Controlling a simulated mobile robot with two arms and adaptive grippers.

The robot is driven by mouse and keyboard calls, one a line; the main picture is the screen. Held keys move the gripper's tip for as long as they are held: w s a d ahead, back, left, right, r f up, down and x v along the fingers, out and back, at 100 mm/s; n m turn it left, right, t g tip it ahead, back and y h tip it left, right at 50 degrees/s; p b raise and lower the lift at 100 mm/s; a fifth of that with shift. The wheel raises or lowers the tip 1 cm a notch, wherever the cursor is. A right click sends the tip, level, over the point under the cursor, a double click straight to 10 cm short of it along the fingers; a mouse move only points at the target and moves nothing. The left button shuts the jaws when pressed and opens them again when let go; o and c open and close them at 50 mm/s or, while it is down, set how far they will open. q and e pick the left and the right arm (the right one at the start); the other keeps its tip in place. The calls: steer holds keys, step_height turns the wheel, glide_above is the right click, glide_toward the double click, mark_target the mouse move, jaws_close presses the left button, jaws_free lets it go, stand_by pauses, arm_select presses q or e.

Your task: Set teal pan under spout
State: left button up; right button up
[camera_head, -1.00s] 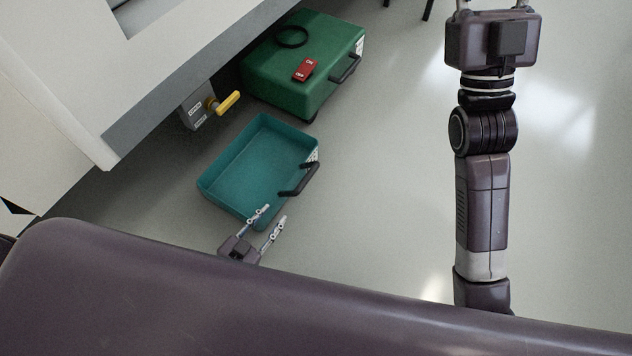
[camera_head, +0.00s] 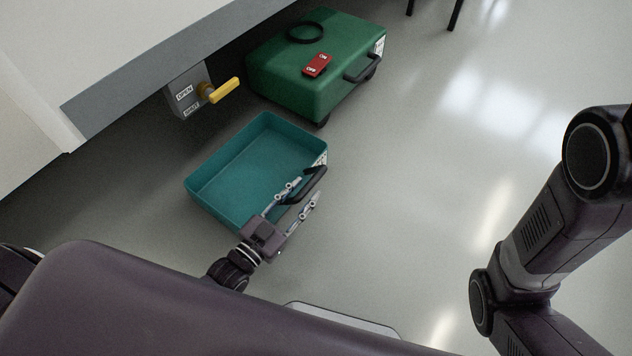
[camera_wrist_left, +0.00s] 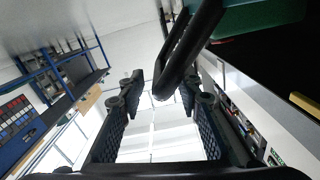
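The teal pan (camera_head: 250,165) lies open and empty on the floor, with a black handle (camera_head: 312,183) on its right side. My left gripper (camera_head: 306,190) is at this handle with its fingers apart. In the left wrist view the black handle (camera_wrist_left: 186,50) reaches in between the open fingers (camera_wrist_left: 160,88); I cannot tell whether they touch it. A valve with a yellow lever (camera_head: 225,90) and OPEN and SHUT labels sits under the vehicle's side, behind the pan. The spout opening itself is not clear. My right gripper is out of view.
A green case (camera_head: 290,80) with a red ON/OFF tag (camera_head: 317,65) and a black ring (camera_head: 306,33) stands behind the pan. The vehicle's lower edge (camera_head: 150,75) overhangs at left. The floor (camera_head: 410,190) to the right is clear.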

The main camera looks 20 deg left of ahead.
mark_target(323, 170)
arm_select(q)
steer(key=b+x, duration=0.2)
steer(key=x, duration=0.3)
steer(key=shift+w+d, duration=0.1)
steer(key=shift+w, duration=0.25)
steer(key=shift+c, duration=0.7)
jaws_close()
